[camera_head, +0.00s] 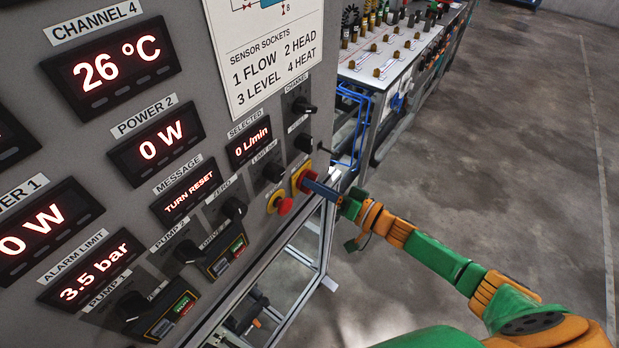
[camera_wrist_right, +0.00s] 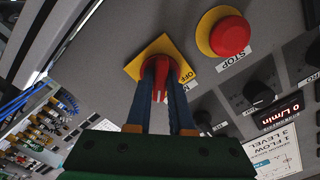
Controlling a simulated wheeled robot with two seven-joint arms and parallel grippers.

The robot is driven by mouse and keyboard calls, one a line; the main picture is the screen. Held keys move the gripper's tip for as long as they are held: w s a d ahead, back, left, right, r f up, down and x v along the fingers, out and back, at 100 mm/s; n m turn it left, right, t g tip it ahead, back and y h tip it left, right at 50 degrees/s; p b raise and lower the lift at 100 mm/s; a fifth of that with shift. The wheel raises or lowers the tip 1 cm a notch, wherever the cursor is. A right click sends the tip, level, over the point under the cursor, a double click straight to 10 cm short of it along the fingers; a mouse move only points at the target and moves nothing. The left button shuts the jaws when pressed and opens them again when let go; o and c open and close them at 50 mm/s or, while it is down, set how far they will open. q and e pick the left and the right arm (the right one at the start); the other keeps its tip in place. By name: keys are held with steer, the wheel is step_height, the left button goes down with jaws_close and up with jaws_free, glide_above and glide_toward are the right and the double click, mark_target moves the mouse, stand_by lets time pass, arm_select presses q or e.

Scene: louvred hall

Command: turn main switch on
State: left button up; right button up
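The main switch is a red rotary handle on a square yellow plate (camera_head: 297,184) at the lower right edge of the grey panel. In the right wrist view its red handle (camera_wrist_right: 160,82) stands between my blue fingers, and the yellow plate (camera_wrist_right: 135,66) shows behind. My right gripper (camera_head: 315,184) reaches in from the right. Its fingertips (camera_wrist_right: 160,76) lie along both sides of the handle and look closed on it. The fingers hide part of the handle, so its exact angle is hard to read. My left gripper is in neither view.
A red mushroom stop button (camera_head: 285,206) sits just beside the switch, and shows large in the wrist view (camera_wrist_right: 230,36). Black knobs (camera_head: 274,172) are close by. The message display (camera_head: 188,190) reads "TURN RESET". A bench with fittings (camera_head: 385,50) stands behind; floor at right is clear.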

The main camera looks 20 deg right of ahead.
steer(key=o, duration=0.4)
steer(key=shift+d, duration=0.1)
steer(key=p+v, duration=0.1)
steer(key=v, duration=0.6)
steer(key=v, duration=0.7)
steer(key=shift+b, duration=0.4)
